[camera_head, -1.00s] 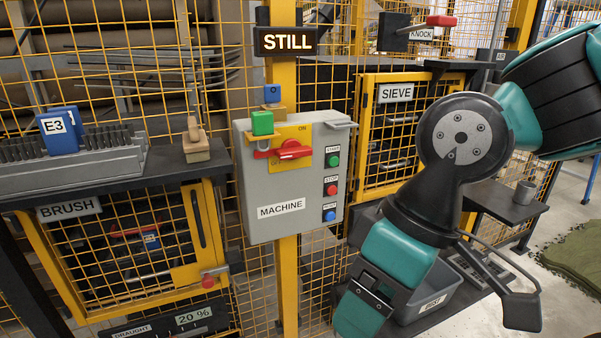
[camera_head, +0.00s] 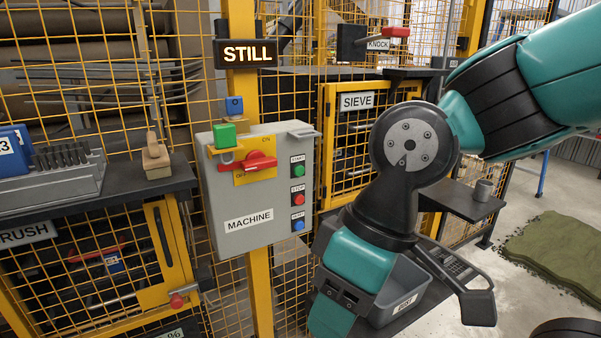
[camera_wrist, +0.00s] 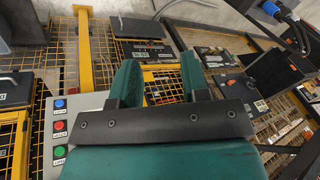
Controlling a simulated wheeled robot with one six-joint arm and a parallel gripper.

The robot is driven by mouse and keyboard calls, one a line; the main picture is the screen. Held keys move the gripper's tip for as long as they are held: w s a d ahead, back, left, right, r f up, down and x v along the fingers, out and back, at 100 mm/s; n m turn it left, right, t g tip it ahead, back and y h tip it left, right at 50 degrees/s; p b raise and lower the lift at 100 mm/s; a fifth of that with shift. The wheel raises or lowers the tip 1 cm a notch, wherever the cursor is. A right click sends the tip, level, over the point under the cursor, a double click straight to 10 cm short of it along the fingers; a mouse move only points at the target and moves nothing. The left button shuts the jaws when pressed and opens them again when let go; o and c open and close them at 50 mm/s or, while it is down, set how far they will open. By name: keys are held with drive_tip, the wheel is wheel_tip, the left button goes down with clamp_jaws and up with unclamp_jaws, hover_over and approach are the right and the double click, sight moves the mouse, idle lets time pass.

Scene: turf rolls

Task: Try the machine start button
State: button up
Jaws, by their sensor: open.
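The grey machine box (camera_head: 258,190) hangs on a yellow post, with a red rotary switch (camera_head: 256,161) on a yellow plate. On its right side, from top to bottom, are the green start button (camera_head: 298,171), a red stop button (camera_head: 298,198) and a blue button (camera_head: 298,225). The green button (camera_wrist: 59,152) also shows at the lower left of the wrist view. My gripper (camera_wrist: 160,82) is open and empty, beside the box and apart from the buttons. In the head view it points down, right of and below the box.
A lit sign (camera_head: 247,54) above the box reads STILL. A green block (camera_head: 224,134) sits at the box's upper left. The sieve door (camera_head: 352,140) and a grey bin (camera_head: 400,295) stand to the right. Mesh fencing runs behind; turf (camera_head: 560,250) lies far right.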

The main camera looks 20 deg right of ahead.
clamp_jaws()
idle(1.4)
